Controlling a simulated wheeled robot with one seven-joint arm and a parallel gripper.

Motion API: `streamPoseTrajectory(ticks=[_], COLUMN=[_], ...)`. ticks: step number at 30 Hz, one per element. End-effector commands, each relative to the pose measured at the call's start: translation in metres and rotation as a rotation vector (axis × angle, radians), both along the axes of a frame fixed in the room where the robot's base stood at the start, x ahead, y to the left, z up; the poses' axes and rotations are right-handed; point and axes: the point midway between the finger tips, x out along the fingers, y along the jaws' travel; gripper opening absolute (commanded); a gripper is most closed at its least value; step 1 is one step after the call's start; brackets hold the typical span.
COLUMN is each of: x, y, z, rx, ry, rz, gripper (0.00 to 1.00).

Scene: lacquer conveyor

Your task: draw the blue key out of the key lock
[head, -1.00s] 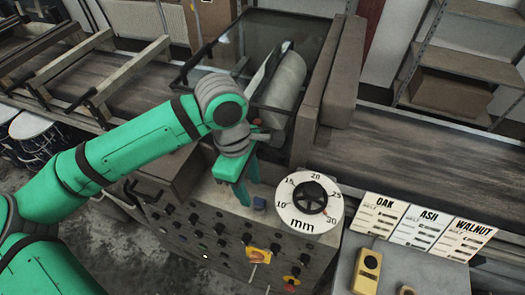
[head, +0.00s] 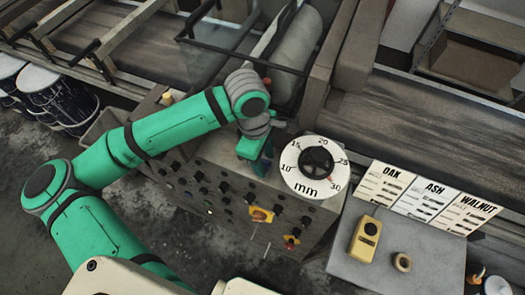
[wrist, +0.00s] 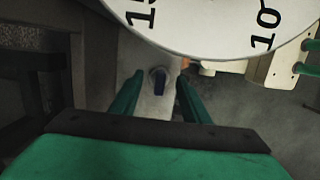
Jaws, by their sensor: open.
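The blue key (wrist: 159,83) stands in its round lock on the pale panel top, just beside the dial, in the wrist view. My gripper (wrist: 159,78) is open, with one finger on each side of the key. A gap shows between the key and each finger, so the jaws do not hold it. In the head view my gripper (head: 261,163) points down at the panel top, left of the dial, and its fingers largely hide the key and lock there.
The white thickness dial (head: 290,177) stands close to the right of my fingers. The control panel (head: 225,178) has several knobs on its front. A glass-hooded roller (head: 297,40) lies behind. A yellow handset (head: 366,238) and wood cards are at right.

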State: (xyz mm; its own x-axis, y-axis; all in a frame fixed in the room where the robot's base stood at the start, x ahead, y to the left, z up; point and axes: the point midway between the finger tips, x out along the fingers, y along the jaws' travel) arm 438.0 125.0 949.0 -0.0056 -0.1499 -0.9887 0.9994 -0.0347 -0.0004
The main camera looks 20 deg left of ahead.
Motion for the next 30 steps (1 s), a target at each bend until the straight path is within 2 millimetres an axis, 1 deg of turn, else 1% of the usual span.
streamPoseTrajectory(ticks=[4, 12, 17, 18, 19, 20, 21, 22, 30], x=[-0.0001, -0.0001, -0.0001, -0.0001, -0.0001, -0.0001, -0.0001, -0.0001, 0.0001], y=[-0.0002, -0.0003, -0.0004, -0.0004, -0.0004, -0.0004, -0.0004, -0.0004, -0.0002], z=[-0.0061, -0.0068, -0.0067, -0.0067, -0.0067, -0.0066, -0.0066, -0.0066, -0.0024], rx=[0.001, 0.001, 0.001, 0.001, 0.001, 0.001, 0.001, 0.001, 0.001], ry=[-0.001, -0.001, -0.001, -0.001, -0.001, -0.001, -0.001, -0.001, -0.001], rz=[0.002, 0.001, 0.001, 0.001, 0.001, 0.001, 0.001, 0.001, 0.001], gripper=[0.42, 0.42, 0.04, 0.0, 0.0, 0.16, 0.06, 0.0, 0.0])
